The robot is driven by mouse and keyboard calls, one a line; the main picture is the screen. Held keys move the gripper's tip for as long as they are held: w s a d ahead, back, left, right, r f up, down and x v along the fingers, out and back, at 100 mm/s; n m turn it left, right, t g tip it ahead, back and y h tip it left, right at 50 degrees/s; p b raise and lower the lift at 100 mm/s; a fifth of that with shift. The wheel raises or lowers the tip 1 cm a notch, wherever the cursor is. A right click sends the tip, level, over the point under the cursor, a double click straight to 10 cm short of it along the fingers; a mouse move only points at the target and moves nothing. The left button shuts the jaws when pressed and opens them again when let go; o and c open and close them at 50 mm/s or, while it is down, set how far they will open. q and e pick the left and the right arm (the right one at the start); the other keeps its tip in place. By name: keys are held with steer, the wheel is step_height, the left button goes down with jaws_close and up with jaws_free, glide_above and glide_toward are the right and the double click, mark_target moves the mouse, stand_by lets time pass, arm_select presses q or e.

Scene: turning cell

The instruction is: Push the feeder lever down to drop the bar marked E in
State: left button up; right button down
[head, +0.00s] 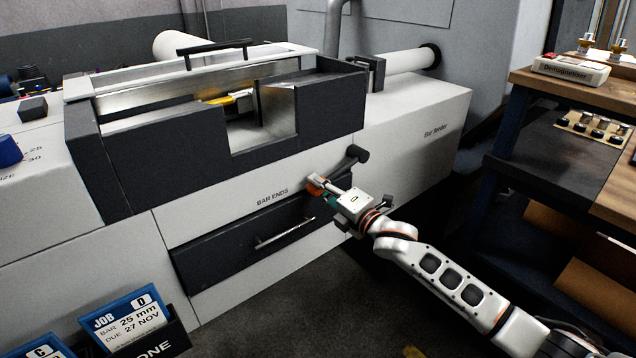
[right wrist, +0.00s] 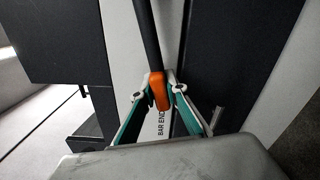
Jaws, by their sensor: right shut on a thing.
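The feeder lever (right wrist: 148,35) is a dark rod with an orange grip (right wrist: 157,90) at its end. In the head view the orange grip (head: 315,186) shows at the machine's pale front, below and left of a dark round pivot (head: 358,153). My right gripper (head: 325,192) is shut on the orange grip, with its fingertips on either side of it in the right wrist view (right wrist: 158,88). The bar marked E cannot be made out. My left gripper is out of view.
The BAR ENDS drawer (head: 245,245) is closed below the lever, its handle (head: 284,233) sticking out. Job cards (head: 128,318) stand at the lower left. A bench (head: 580,90) with a demagnetiser (head: 570,68) is on the right. Floor (head: 300,310) is clear in front.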

steer(key=shift+f, duration=0.25)
steer(key=c, duration=2)
jaws_free()
steer(key=shift+r, duration=0.1)
